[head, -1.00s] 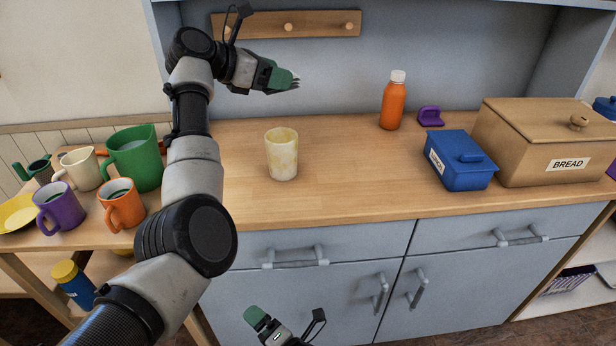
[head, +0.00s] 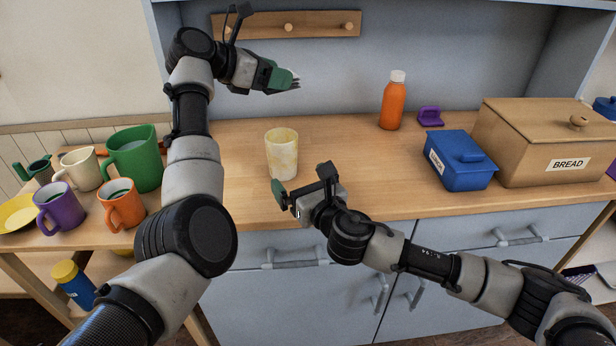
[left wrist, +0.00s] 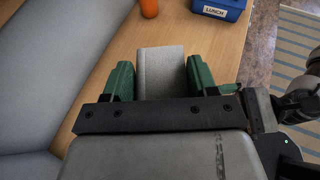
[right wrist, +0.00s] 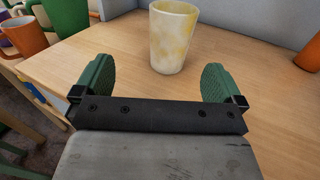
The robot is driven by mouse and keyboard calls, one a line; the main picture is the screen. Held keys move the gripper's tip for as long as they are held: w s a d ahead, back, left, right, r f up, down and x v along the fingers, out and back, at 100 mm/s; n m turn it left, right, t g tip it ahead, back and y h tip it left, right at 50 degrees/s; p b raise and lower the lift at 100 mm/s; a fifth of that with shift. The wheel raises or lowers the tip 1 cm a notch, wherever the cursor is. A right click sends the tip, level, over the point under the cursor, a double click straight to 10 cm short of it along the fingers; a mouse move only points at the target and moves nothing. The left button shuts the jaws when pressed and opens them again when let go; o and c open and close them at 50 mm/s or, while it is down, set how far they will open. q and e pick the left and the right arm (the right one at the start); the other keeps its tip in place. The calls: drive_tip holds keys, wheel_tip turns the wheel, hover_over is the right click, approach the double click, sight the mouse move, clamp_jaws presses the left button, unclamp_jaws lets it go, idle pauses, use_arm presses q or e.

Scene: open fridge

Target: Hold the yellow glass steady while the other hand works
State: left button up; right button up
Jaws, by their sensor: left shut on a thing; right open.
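The yellow glass (head: 282,155), cream with yellow patches, stands upright on the wooden counter. It also shows in the right wrist view (right wrist: 172,40), just beyond and between the fingertips. My right gripper (head: 281,196) is open and empty, low at the counter's front edge, in front of the glass and apart from it. My left gripper (head: 293,80) is high near the back wall, above and behind the glass. In the left wrist view it is shut on a grey block-like thing (left wrist: 161,68); I cannot tell what it is.
An orange bottle (head: 392,104), a purple object (head: 430,117), a blue lunch box (head: 459,165) and a bread box (head: 541,145) stand to the right. Several mugs and a green jug (head: 136,160) stand on a side table at left. The counter between glass and bottle is clear.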

sight(288, 154)
drive_tip(key=shift+w+d+r+h, duration=0.15)
drive_tip(key=shift+w+d+h, duration=0.15)
drive_tip(key=shift+d, duration=0.2)
drive_tip(key=shift+w, duration=0.3)
drive_tip(key=x, duration=1.1)
drive_tip(key=shift+w+r, duration=0.15)
drive_tip(key=shift+w, duration=0.05)
drive_tip(key=shift+c, duration=0.5)
drive_tip(key=c, duration=1)
